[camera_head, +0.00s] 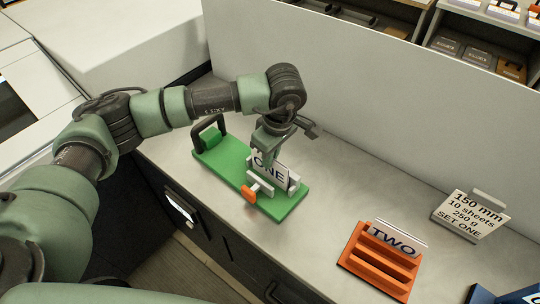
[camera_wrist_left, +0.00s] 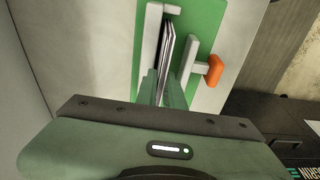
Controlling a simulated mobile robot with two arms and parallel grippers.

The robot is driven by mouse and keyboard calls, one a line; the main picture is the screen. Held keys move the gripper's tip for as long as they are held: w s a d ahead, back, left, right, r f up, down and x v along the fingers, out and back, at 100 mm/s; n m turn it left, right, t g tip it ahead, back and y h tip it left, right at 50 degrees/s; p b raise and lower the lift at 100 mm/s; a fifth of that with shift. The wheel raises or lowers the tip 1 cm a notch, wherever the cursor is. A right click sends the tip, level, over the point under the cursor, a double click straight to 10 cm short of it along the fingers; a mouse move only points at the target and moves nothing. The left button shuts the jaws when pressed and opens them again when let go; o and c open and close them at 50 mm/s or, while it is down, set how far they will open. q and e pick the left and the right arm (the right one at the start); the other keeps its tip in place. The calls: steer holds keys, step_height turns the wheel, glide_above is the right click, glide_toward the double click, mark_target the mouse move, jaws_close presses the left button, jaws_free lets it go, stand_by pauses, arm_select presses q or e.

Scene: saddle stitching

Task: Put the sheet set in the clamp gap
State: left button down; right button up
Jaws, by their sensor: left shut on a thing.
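The sheet set (camera_head: 268,168), a thin upright stack whose label reads ONE, stands at the clamp on the green base (camera_head: 222,172). My left gripper (camera_head: 270,146) is shut on its upper part from above. In the left wrist view the sheet set (camera_wrist_left: 167,45) lies edge-on between the two pale clamp jaws (camera_wrist_left: 149,48), at a slight angle to them. The clamp has an orange handle (camera_head: 250,193), seen also in the left wrist view (camera_wrist_left: 213,69). The sheets' lower edge is hidden, so I cannot tell whether it touches the base. My right gripper is not in view.
An orange rack (camera_head: 375,268) holds a set labelled TWO (camera_head: 393,240). A sign (camera_head: 468,214) reads 150 mm, 10 sheets, 250 g, SET ONE. A blue object (camera_head: 480,294) sits at the lower right. A grey panel (camera_head: 350,80) rises behind the worktop.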

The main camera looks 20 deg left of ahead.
arm_select(q)
steer(key=shift+f, duration=0.15)
steer(key=c, duration=1.5)
jaws_free()
steer(key=shift+r, duration=0.35)
steer(key=r+b, duration=0.1)
steer(key=r, duration=0.3)
steer(key=d+r+b, duration=0.1)
steer(key=r, duration=0.2)
steer(key=r+b, duration=0.2)
steer(key=r, duration=0.2)
steer(key=shift+s+d+r, duration=0.3)
steer(key=shift+s+d, duration=0.05)
